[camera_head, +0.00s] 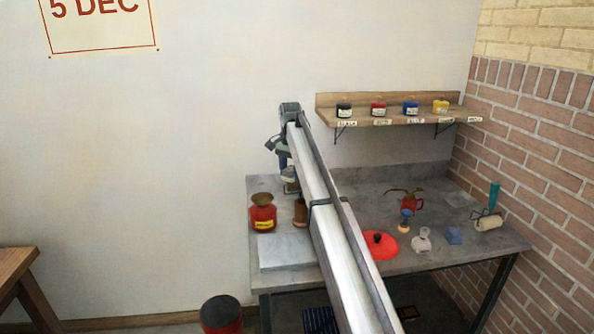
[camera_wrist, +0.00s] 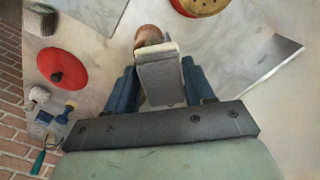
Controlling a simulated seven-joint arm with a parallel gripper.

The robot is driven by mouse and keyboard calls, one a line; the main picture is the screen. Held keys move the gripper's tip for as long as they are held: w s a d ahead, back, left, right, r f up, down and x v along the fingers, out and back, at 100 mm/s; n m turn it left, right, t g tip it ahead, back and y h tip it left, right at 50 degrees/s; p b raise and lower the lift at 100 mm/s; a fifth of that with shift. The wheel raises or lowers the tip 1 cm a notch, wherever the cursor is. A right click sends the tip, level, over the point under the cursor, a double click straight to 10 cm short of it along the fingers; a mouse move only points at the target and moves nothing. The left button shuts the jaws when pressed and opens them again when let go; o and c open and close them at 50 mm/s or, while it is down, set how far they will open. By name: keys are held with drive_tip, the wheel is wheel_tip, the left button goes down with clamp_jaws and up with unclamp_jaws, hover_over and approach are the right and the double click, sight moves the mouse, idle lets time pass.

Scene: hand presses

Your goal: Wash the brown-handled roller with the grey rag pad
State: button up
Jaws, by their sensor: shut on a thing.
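My gripper (camera_wrist: 165,90) is shut on a grey block with a pale far edge (camera_wrist: 160,78), held between its blue fingers. I cannot tell for sure whether this block is the grey rag pad. A rounded brown thing (camera_wrist: 148,36) shows just beyond it. A brown upright piece (camera_head: 300,212) on the bench, below my gripper in the head view, may be the same thing. Whether it touches the block is unclear. I cannot make out a brown-handled roller. A roller with a teal handle (camera_head: 494,195) rests at the bench's right end. A fuzzy grey rounded thing (camera_wrist: 40,19) shows in the wrist view.
A red can (camera_head: 262,217) and a pale slab (camera_head: 285,251) are at the bench's left. A shelf (camera_head: 395,115) with ink jars hangs behind.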

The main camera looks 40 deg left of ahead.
drive_tip(key=shift+w+d+r, duration=0.15)
drive_tip(key=shift+w+d, duration=0.4)
drive_tip(key=shift+w, duration=0.05)
drive_tip(key=shift+w+d, duration=1.75)
drive_tip(key=shift+w, duration=0.1)
drive_tip(key=shift+s+a, duration=0.4)
drive_tip(key=shift+s, duration=0.05)
drive_tip(key=shift+s+a, duration=1.85)
drive_tip(key=shift+s, duration=0.05)
drive_tip(key=shift+w+d, duration=2.5)
drive_tip(key=shift+w, duration=0.05)
drive_tip(key=shift+s+a, duration=2.55)
drive_tip(key=shift+s, duration=0.1)
drive_tip(key=shift+w+d, duration=2.45)
drive_tip(key=shift+w, duration=0.15)
drive_tip(key=shift+s+a, duration=2.25)
drive_tip(key=shift+s, duration=0.15)
drive_tip(key=shift+s+a+r, duration=0.15)
drive_tip(key=shift+a+r, duration=0.05)
drive_tip(key=shift+r, duration=3.7)
